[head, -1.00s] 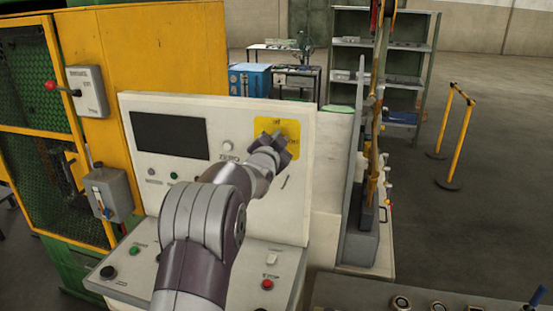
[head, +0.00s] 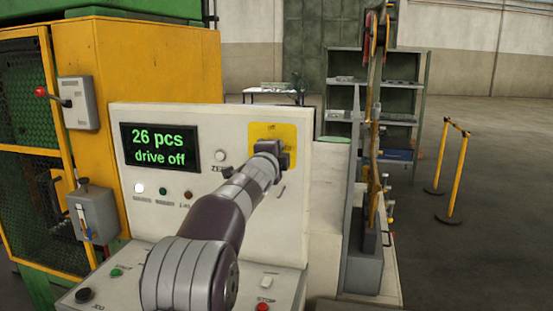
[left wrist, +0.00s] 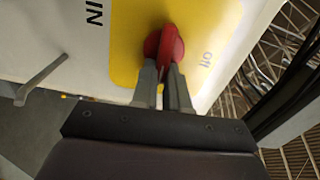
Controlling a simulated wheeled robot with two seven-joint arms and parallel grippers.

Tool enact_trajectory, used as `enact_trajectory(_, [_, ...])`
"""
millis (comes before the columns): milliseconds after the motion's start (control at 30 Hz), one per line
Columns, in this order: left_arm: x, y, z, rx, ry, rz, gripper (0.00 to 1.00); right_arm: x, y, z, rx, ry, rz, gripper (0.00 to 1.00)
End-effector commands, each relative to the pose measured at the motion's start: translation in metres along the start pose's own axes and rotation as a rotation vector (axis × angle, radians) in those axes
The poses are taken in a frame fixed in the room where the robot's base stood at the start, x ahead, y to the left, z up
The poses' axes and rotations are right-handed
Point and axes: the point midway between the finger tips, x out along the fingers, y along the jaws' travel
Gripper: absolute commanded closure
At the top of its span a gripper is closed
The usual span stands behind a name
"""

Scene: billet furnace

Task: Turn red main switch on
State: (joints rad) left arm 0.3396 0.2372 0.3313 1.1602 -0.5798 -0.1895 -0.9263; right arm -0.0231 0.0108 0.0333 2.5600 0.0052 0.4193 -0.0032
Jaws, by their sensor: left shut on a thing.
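The red main switch (left wrist: 168,46) is a red rotary handle on a yellow plate (head: 258,132) at the upper right of the console's panel. My left gripper (head: 274,148) reaches the plate and hides the switch in the head view. In the left wrist view my left gripper (left wrist: 163,82) is shut on the red handle, one finger on each side. An "off" label shows beside it on the yellow plate (left wrist: 126,42). The console display (head: 160,147) is lit and reads "26 pcs drive off". My right gripper is not in view.
A white lamp (head: 139,188) glows below the display. Green (head: 116,272) and red (head: 263,307) buttons sit on the sloped desk. A yellow cabinet (head: 160,70) with a red-knobbed switch box (head: 78,102) stands left. Open floor with a yellow barrier (head: 459,165) lies right.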

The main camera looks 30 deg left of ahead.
Motion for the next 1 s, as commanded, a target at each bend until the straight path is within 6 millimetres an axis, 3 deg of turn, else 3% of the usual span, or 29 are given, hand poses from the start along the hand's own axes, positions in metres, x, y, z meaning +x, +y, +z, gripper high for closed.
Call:
enact_trajectory(767, [0.0007,0.0057,0.0001,0.09,0.0,0.007,1.0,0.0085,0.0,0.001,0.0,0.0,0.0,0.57])
enact_trajectory(800, [0.0007,0.0057,0.0001,0.09,0.0,0.007,0.73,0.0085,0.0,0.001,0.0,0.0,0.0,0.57])
enact_trajectory(833, [0.0007,0.0056,0.0001,0.09,0.0,0.007,0.63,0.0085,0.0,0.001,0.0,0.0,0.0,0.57])
enact_trajectory(1000, [0.0004,0.0042,0.0001,0.089,0.0,0.004,0.61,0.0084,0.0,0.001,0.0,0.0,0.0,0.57])
